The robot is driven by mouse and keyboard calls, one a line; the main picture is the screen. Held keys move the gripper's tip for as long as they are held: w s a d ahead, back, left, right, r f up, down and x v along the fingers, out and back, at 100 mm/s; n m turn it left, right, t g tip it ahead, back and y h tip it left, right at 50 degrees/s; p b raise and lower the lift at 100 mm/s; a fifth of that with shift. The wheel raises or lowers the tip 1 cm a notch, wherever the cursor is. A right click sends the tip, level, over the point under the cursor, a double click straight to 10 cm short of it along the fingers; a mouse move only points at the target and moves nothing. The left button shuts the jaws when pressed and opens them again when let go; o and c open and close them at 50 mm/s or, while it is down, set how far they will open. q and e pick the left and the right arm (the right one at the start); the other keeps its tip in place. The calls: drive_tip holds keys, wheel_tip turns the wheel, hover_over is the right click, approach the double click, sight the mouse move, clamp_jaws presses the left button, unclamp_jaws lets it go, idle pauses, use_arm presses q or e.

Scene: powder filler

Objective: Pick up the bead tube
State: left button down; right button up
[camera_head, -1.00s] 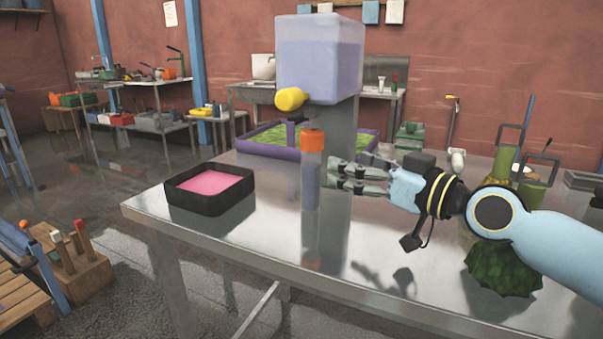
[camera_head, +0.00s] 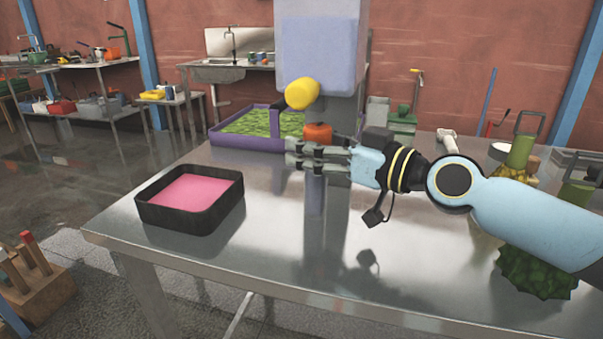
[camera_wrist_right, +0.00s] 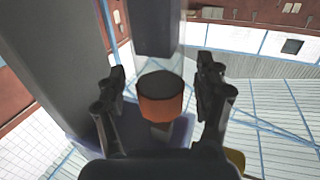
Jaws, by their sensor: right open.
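In the right wrist view the orange cap (camera_wrist_right: 162,108) lies between the two open fingers (camera_wrist_right: 162,75), with a gap showing on each side. My left gripper is not in view.
The filler's pale hopper (camera_head: 318,45) and yellow spout (camera_head: 302,93) are above the tube. A black tray with pink contents (camera_head: 190,220) sits at left. A purple-rimmed green tray (camera_head: 245,141) is behind. The front metal tabletop (camera_head: 270,255) is clear.

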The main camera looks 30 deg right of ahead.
drive_tip(key=shift+s+d, duration=0.1)
drive_tip(key=shift+s, duration=0.1)
drive_tip(key=shift+c, duration=1.7)
drive_tip(key=c, duration=0.5)
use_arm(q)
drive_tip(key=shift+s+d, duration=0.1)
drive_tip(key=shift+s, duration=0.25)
use_arm(e)
clamp_jaws()
drive_tip(key=shift+r, duration=0.1)
